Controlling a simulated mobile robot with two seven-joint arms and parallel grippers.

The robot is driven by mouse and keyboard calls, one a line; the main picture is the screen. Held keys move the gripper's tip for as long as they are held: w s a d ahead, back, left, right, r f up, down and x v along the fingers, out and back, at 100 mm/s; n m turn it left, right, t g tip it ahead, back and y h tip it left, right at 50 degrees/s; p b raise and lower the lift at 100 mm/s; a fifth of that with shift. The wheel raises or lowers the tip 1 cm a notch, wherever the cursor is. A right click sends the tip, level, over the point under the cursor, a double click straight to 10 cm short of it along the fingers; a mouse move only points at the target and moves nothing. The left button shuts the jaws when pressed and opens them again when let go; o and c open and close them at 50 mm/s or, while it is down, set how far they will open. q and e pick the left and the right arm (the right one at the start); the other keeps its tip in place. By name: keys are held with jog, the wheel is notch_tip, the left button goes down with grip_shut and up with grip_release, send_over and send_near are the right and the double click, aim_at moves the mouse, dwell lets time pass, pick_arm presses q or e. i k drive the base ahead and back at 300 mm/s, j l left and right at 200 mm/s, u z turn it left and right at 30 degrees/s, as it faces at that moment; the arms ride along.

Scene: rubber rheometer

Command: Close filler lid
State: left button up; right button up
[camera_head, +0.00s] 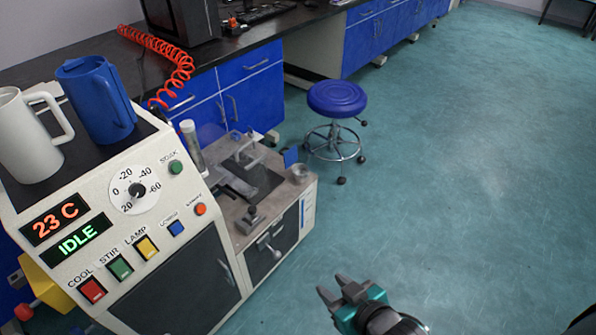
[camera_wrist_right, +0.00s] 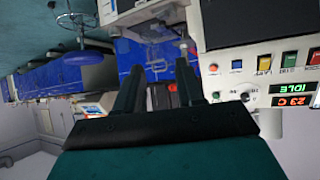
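The machine (camera_head: 110,215) with a "23 C" and "IDLE" display stands at the left of the head view. Its lower side unit (camera_head: 262,205) has a metal fixture, a small grey round cup (camera_head: 299,173) and a small blue plate (camera_head: 290,156) standing up beside the cup. I cannot tell for sure which part is the filler lid. My right gripper (camera_head: 334,287) is open and empty, over the floor in front of the side unit and apart from it. Its two spread fingers also show in the right wrist view (camera_wrist_right: 159,85). My left gripper is not in view.
A white mug (camera_head: 22,135) and a blue mug (camera_head: 97,100) stand on the machine's top. A blue stool (camera_head: 337,98) stands behind the side unit. A dark bench with blue cabinets (camera_head: 252,100) runs along the back. The floor at right is clear.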

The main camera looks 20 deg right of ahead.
aim_at(291, 156)
jog(key=k, duration=1)
jog(key=k+u, duration=0.1)
jog(key=u, duration=0.7)
jog(key=k+j+u, duration=0.1)
jog(key=u, duration=1.8)
jog(key=k+l+u, duration=0.15)
jog(key=l, duration=0.2)
jog(key=k+l+u, duration=0.2)
jog(key=l, duration=0.15)
jog(key=k+l, duration=0.15)
jog(key=l, duration=0.2)
jog(key=k+l, duration=0.15)
jog(key=l, duration=0.25)
jog(key=k+l, duration=0.15)
jog(key=l, duration=0.2)
jog(key=k+l, duration=0.15)
jog(key=l, duration=0.2)
jog(key=k+l, duration=0.15)
jog(key=l, duration=0.25)
jog(key=k+l, duration=0.15)
jog(key=l, duration=0.2)
jog(key=k+l, duration=0.15)
jog(key=l, duration=0.2)
